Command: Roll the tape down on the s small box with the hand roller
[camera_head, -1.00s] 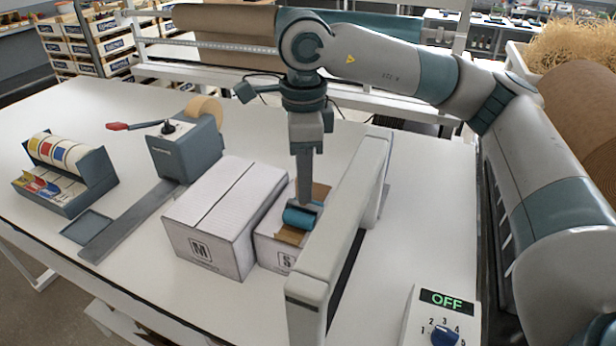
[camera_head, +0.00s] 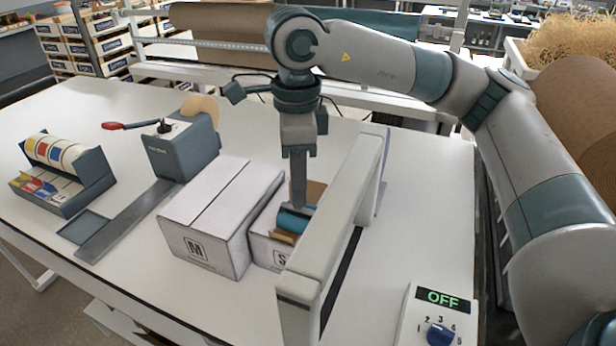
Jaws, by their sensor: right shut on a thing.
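The s small box (camera_head: 263,249), white with an "S" on its front, stands on the table, partly hidden behind a grey rail. Brown tape (camera_head: 283,237) shows on its top at the front edge. My right gripper (camera_head: 298,200) points straight down over the box and is shut on the hand roller (camera_head: 293,220), whose blue cylinder rests on or just above the box top. The roller's handle is hidden by the gripper. My left gripper is not in view.
A larger white box (camera_head: 212,222) marked "M" stands left of the small box. The grey rail (camera_head: 340,215) rises close on the right. A tape dispenser (camera_head: 182,150), a label holder (camera_head: 62,172) and a control panel (camera_head: 440,315) reading OFF are around. The table's back left is clear.

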